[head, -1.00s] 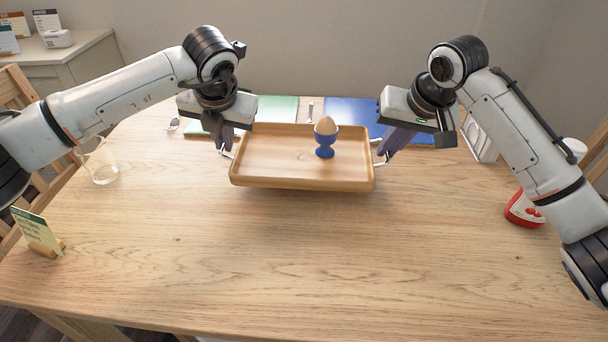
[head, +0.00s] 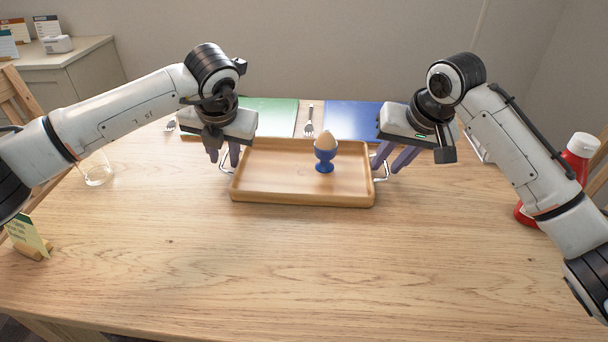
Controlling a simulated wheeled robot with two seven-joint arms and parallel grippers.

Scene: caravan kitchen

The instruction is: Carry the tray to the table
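The wooden tray (head: 270,192) lies level on the table (head: 300,260), with no visible gap under it. A blue egg cup (head: 325,166) holding an egg (head: 326,142) stands upright on it, right of the middle. The tray has a metal handle at each end. My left gripper (head: 224,158) is at the left handle, with its fingers apart. My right gripper (head: 390,163) is at the right handle (head: 383,173), with its fingers apart too. Whether the fingers still touch the handles is hard to tell.
Behind the tray lie a green mat (head: 275,112), a fork (head: 309,122) and a blue mat (head: 352,117). A glass (head: 97,171) and a card stand (head: 30,242) are at the left. A red bottle (head: 525,214) is at the right. The front of the table is clear.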

